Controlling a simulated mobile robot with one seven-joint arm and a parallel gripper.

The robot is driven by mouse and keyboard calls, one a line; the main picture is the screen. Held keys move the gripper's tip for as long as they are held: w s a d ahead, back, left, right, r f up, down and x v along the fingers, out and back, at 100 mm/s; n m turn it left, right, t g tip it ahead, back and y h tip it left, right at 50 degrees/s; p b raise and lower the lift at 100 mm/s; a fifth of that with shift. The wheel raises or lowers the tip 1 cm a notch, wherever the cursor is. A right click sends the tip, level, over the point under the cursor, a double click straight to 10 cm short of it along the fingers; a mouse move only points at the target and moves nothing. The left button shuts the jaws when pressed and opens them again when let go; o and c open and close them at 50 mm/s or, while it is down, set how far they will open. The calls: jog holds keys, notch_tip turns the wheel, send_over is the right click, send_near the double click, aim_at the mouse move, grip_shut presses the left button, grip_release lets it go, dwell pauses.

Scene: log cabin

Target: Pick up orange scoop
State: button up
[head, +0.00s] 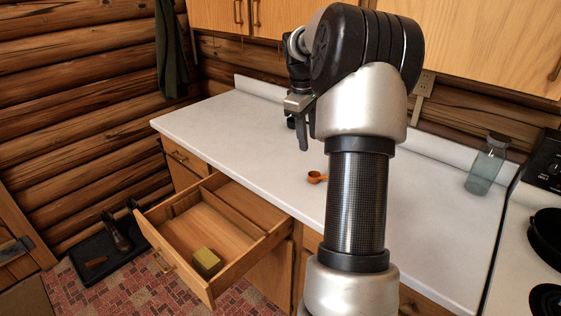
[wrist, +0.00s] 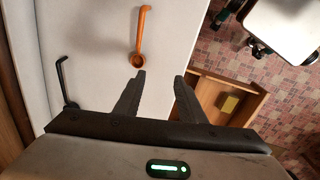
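The orange scoop (head: 316,177) lies on the white countertop (head: 250,140), just left of my arm in the head view. In the wrist view the orange scoop (wrist: 138,56) shows its round bowl near my fingertips and its handle pointing away to the top. My gripper (head: 300,122) is above the counter, up and a little left of the scoop in the head view. In the wrist view my gripper (wrist: 160,76) has its two fingers apart with nothing between them. The scoop is beyond the fingertips and apart from them.
A black utensil (wrist: 65,82) lies on the counter, left of the scoop in the wrist view. An open drawer (head: 165,262) holds a yellowish block (head: 206,262). A glass jar (head: 487,165) stands at the right, beside the stove (head: 535,215). Cabinets (head: 480,35) hang above the counter.

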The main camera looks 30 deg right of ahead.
jog(key=d+f, duration=0.4)
jog(key=d, duration=0.4)
jog(key=shift+m, duration=0.4)
jog(key=shift+w+d+f, duration=0.1)
jog(key=shift+d+f, duration=0.5)
jog(key=shift+f, duration=2.2)
jog(key=shift+w+d+f, duration=0.1)
jog(key=shift+d+f, duration=0.5)
jog(key=shift+f, duration=2.15)
jog(key=shift+w+d+f, duration=0.1)
jog(key=shift+d+f, duration=0.5)
jog(key=shift+f, duration=2.2)
grip_shut()
